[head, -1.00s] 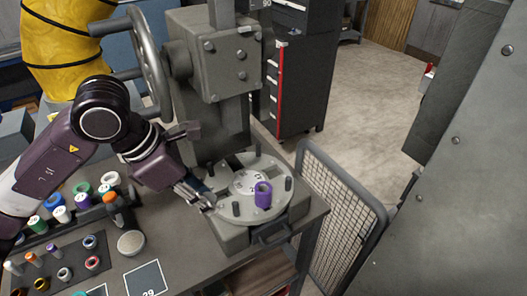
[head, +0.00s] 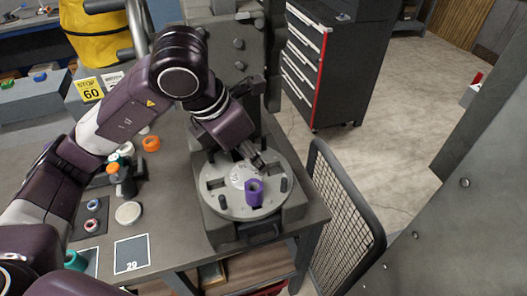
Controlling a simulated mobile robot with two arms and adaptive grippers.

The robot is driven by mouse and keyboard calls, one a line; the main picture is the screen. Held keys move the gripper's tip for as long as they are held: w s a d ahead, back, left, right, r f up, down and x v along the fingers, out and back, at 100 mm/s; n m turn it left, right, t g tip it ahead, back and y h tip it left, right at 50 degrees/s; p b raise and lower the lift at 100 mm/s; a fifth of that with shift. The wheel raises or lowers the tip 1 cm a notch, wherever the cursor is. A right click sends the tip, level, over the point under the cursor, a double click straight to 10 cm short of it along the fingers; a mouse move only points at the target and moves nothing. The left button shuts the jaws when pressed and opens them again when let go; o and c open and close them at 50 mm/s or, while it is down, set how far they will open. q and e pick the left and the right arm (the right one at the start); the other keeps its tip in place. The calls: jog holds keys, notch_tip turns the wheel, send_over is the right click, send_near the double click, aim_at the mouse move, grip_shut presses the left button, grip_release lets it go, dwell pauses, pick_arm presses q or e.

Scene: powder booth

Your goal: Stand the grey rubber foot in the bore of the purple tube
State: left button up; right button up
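The purple tube (head: 254,193) stands upright on the round grey plate (head: 240,212) of the press, its open bore facing up. My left gripper (head: 257,163) points down over the back of the plate, just behind the tube and apart from it in the picture. Its fingertips are small and dark here, and I cannot tell whether they hold anything. I cannot pick out the grey rubber foot for certain. Short dark pegs (head: 222,203) stand on the plate beside the tube. My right gripper is not in view.
The press column (head: 228,60) rises behind the plate. On the table to the left are a round pale disc (head: 128,213), an orange ring (head: 151,143), several coloured parts and a card marked 29 (head: 132,254). A mesh guard (head: 345,225) stands to the right.

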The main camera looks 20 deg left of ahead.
pick_arm(q)
jog(key=shift+s+a+f+b, duration=0.15)
jog(key=shift+a+f+b, duration=0.2)
jog(key=shift+f, duration=0.3)
jog(key=shift+s+a+f+b, duration=0.15)
jog(key=shift+f+b, duration=0.25)
jog(key=shift+f, duration=0.2)
jog(key=shift+s+b+x, duration=0.2)
jog(key=shift+b+x, duration=0.5)
jog(key=shift+x, duration=0.55)
jog(key=shift+f, duration=0.25)
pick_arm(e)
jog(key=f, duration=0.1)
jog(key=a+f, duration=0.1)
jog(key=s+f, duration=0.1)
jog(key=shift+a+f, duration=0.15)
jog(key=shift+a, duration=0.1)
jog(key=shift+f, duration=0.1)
pick_arm(q)
jog(key=shift+b, duration=0.35)
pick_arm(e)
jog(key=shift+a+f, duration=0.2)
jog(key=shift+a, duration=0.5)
pick_arm(q)
jog(key=shift+f, duration=0.1)
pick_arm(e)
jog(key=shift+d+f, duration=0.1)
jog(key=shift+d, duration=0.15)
